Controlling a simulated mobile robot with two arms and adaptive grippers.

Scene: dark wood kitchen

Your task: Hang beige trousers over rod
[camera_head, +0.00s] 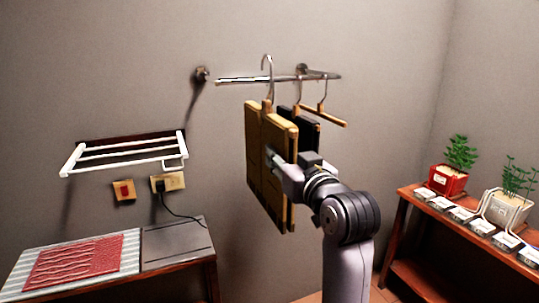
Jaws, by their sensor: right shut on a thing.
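The beige trousers (263,150) hang folded and upright from a hanger whose metal hook (267,64) is at the wall rod (245,80). I cannot tell whether the hook bears on the rod. My right gripper (277,163) is shut on the trousers at their right side, and its fingertips are partly hidden. Dark trousers (301,130) hang just behind, partly covered by the beige ones. An empty wooden hanger (323,113) hangs at the rod's right. My left gripper is not in view.
A white wall rack (128,152) is at the left above a counter (176,245) with a red mat (77,262). A cord runs from a wall socket (168,182). A wooden shelf (440,217) with potted plants (449,178) stands at the right. The rod's left part is free.

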